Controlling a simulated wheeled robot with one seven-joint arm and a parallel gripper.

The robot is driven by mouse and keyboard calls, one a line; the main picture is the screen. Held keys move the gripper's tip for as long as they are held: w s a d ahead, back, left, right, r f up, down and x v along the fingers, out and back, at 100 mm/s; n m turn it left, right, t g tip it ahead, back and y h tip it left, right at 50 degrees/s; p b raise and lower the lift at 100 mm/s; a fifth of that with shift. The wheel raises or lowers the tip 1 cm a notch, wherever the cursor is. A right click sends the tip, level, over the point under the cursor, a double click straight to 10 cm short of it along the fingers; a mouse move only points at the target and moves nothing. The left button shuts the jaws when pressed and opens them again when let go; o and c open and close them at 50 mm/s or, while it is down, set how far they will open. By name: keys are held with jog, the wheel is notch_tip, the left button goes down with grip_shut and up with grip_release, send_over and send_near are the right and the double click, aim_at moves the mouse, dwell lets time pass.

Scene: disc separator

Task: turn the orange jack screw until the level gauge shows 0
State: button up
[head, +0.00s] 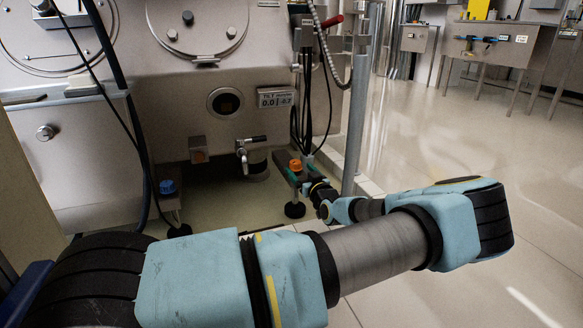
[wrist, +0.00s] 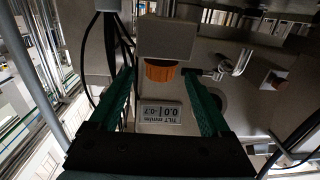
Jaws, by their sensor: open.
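The orange jack screw (head: 296,165) is a ribbed cap above a black levelling foot, low on the machine's right side. In the wrist view the orange cap (wrist: 160,71) lies between the tips of my gripper's green fingers (wrist: 160,76). The fingers are open, one on each side; I cannot tell whether they touch it. In the head view my gripper (head: 294,168) reaches the screw from the right. The level gauge (head: 276,97) is a pale TILT mm/m display on the machine front. It also shows upside down in the wrist view (wrist: 160,112), reading 0.0 and about -0.7.
A blue-capped foot (head: 168,188) stands to the left. A tap (head: 243,152) juts out left of the screw. Cables (head: 307,110) and a grey post (head: 356,120) stand close by. The floor (head: 470,140) at right is open.

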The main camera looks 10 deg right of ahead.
aim_at(292, 161)
jog(key=w, duration=0.2)
jog(key=w+b, duration=0.1)
jog(key=w, duration=0.1)
jog(key=w+a+b, duration=0.1)
jog(key=shift+w+f, duration=0.2)
jog(key=shift+w, duration=0.2)
jog(key=shift+w+a+r+b, duration=0.15)
jog(key=shift+w+b, duration=0.15)
jog(key=shift+w, duration=0.4)
jog(key=shift+c, duration=0.2)
grip_shut()
jog(key=shift+r+m+h+p, duration=0.3)
jog(key=shift+h+p, duration=0.2)
jog(key=shift+p, duration=0.4)
